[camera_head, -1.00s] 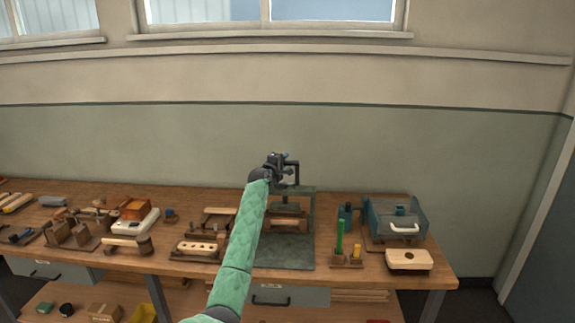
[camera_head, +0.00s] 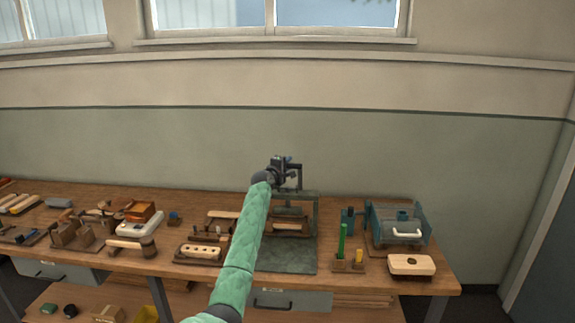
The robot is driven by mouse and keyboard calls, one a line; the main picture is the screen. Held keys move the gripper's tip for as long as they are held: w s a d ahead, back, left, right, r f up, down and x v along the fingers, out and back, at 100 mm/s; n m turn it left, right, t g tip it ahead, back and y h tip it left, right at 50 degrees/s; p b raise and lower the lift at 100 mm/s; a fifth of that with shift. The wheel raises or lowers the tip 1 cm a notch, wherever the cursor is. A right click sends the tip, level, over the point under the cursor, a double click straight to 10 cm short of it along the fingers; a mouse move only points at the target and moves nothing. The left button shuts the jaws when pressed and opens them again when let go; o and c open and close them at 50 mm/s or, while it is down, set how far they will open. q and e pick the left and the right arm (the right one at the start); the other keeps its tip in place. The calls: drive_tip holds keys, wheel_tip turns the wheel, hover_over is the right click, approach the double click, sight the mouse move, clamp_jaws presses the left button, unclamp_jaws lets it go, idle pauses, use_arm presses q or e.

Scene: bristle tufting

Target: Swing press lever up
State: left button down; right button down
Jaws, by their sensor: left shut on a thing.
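The press (camera_head: 315,222) stands on the workbench, a dark green frame on a flat base plate (camera_head: 288,258). A wooden block (camera_head: 290,227) shows inside the frame, partly hidden by my left arm. My left gripper (camera_head: 287,168) is raised above the top of the press, against the wall. It is shut on what looks like the dark press lever (camera_head: 299,174); the grasp itself is small and partly covered by the wrist. My right gripper is out of view.
The workbench (camera_head: 200,279) holds wooden fixtures, a drilled brush block (camera_head: 204,251) and a mallet (camera_head: 133,247) to the left. To the right are a holder with green and yellow rods (camera_head: 342,243), a blue-grey box with a white handle (camera_head: 404,233) and a pale block (camera_head: 411,266).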

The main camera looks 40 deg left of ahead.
use_arm(q)
drive_tip(key=shift+f, duration=0.3)
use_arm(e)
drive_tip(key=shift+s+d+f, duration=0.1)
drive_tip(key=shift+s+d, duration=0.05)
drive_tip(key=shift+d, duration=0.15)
